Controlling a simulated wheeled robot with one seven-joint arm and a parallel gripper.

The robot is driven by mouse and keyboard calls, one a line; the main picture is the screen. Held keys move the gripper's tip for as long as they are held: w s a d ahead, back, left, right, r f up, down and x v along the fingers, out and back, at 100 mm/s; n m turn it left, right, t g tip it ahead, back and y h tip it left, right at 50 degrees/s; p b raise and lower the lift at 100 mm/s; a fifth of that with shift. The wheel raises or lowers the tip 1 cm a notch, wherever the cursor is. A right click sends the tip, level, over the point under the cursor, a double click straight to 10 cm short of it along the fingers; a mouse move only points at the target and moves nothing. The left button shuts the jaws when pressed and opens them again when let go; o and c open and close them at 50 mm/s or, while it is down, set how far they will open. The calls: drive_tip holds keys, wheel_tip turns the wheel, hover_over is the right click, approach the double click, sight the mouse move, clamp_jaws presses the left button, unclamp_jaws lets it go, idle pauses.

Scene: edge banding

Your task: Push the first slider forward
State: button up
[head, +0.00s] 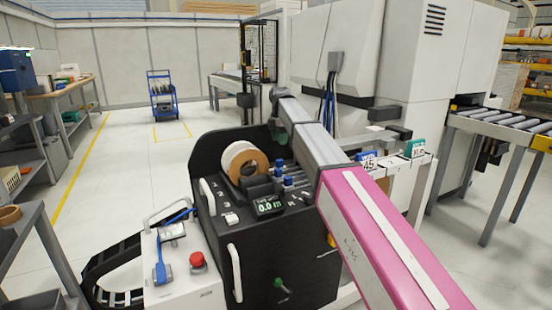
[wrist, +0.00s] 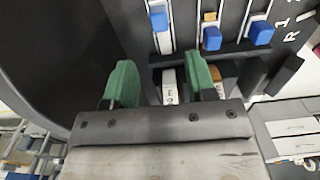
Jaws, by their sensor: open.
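Blue sliders on rails show in the wrist view: a left one (wrist: 158,18), a middle one (wrist: 211,38) and a right one (wrist: 260,33). I cannot tell which counts as the first. In the head view, blue slider knobs (head: 288,181) sit on top of the black machine (head: 270,245), beside its display. My gripper (wrist: 159,68) has two green fingers, spread apart with nothing held between them. In the picture, the fingertips lie below the left and middle sliders, and no contact shows.
A tape roll (head: 240,162) sits on the machine, left of the sliders. A display (head: 268,205) reads 0.0 m. A white control box with a red button (head: 197,261) stands at the left front. Roller conveyor (head: 505,124) is at right. The floor at left is open.

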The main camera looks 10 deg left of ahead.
sight(279, 160)
wheel_tip(279, 160, down, 11)
drive_tip(key=shift+r, duration=0.1)
idle(0.4)
